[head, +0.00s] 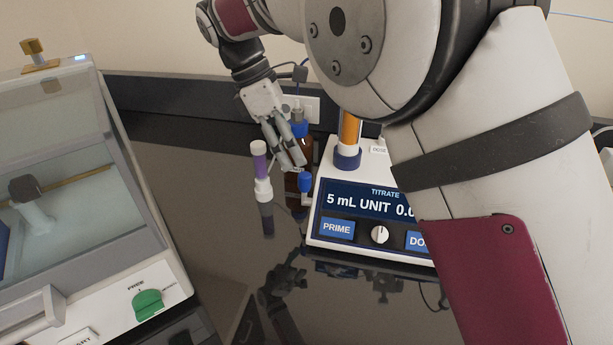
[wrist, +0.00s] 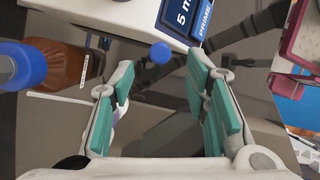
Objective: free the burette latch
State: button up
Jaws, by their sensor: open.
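The titrator unit (head: 375,215) has a dark blue panel reading "5 mL UNIT"; its corner also shows in the wrist view (wrist: 128,12). An amber burette (head: 350,128) stands on it in a dark blue collar (head: 347,158), partly hidden by my arm. A round blue knob (head: 305,182) sits at the unit's left side. I cannot tell which part is the latch. My gripper (head: 290,165) is open and empty, pointing down left of the unit. In the wrist view the blue knob (wrist: 161,53) appears between and beyond the open fingertips (wrist: 160,80).
A brown bottle (wrist: 68,68) with a blue cap (wrist: 22,68) stands behind my gripper. A purple-and-white vial (head: 261,168) stands just left of my gripper. A glass-fronted balance (head: 95,170) fills the left. The dark glossy bench (head: 215,220) between them is clear.

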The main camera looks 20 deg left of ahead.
aim_at(303, 174)
jog(key=x, duration=0.7)
jog(key=shift+f, duration=0.25)
grip_shut()
